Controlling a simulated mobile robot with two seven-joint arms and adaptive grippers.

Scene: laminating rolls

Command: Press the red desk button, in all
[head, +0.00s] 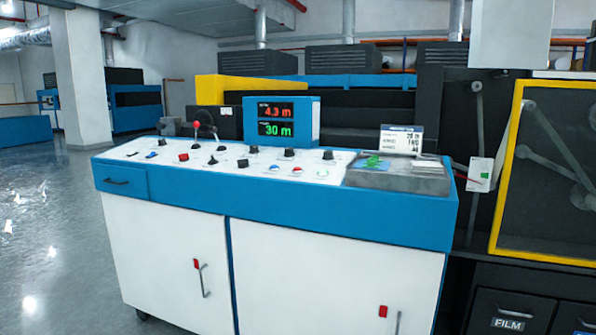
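A blue and white control desk (270,209) stands in front of me, its white sloped top set with several knobs and buttons. A red button (297,169) sits right of the middle of the panel, next to a blue button (274,167). Another small red control (183,157) is at the left of the panel. I cannot tell its type at this size. A red-knobbed lever (196,125) stands up at the back left. Neither of my grippers shows in the head view, and nothing touches the panel.
A display (282,121) reads 4.3 m and 30 m. A grey tray (400,177) with a green item and an upright card (401,140) is at the desk's right end. A yellow-framed machine guard (508,140) stands to the right. The floor at left (50,240) is clear.

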